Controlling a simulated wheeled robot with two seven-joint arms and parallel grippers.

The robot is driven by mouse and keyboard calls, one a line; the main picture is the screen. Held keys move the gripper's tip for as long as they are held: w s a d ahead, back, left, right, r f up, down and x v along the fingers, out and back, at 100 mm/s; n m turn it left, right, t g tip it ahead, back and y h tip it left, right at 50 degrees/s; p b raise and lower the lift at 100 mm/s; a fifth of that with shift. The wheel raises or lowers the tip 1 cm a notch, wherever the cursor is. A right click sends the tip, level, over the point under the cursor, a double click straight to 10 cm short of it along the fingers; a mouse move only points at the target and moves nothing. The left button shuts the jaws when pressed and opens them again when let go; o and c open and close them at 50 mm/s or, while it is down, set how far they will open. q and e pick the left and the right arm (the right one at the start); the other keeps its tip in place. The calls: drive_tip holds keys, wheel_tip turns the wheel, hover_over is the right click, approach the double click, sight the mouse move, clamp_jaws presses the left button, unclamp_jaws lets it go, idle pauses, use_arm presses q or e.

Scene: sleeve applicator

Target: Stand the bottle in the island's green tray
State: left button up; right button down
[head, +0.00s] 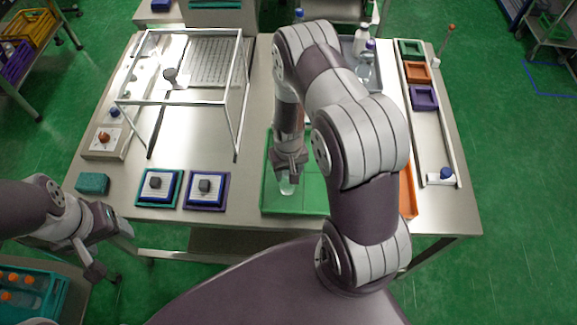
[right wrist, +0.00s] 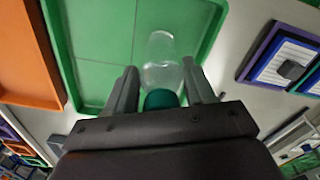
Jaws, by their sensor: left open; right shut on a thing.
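The bottle (right wrist: 162,52) is clear with a teal-green cap (right wrist: 164,99). My right gripper (right wrist: 162,84) is shut on it near the cap end, with the clear body pointing away from the fingers. In the head view the lower part of the bottle (head: 287,187) shows below my right gripper (head: 290,168), over the green tray (head: 310,203). The bottle looks roughly upright; I cannot tell whether its base touches the tray floor. My right arm hides part of the tray. My left gripper (head: 110,250) is open and empty, off the island's front left edge.
An orange tray (head: 408,192) lies right of the green one, partly hidden by my arm. Left are a purple tray (head: 187,207) and a blue-green tray (head: 139,203), and a teal block (head: 92,183). A white frame (head: 240,110) stands behind.

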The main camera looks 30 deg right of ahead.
drive_tip(key=shift+w+d+f, duration=0.15)
drive_tip(key=shift+w+f, duration=0.1)
drive_tip(key=c, duration=0.5)
unclamp_jaws()
drive_tip(key=shift+o, duration=0.5)
drive_tip(key=shift+s+r, duration=0.1)
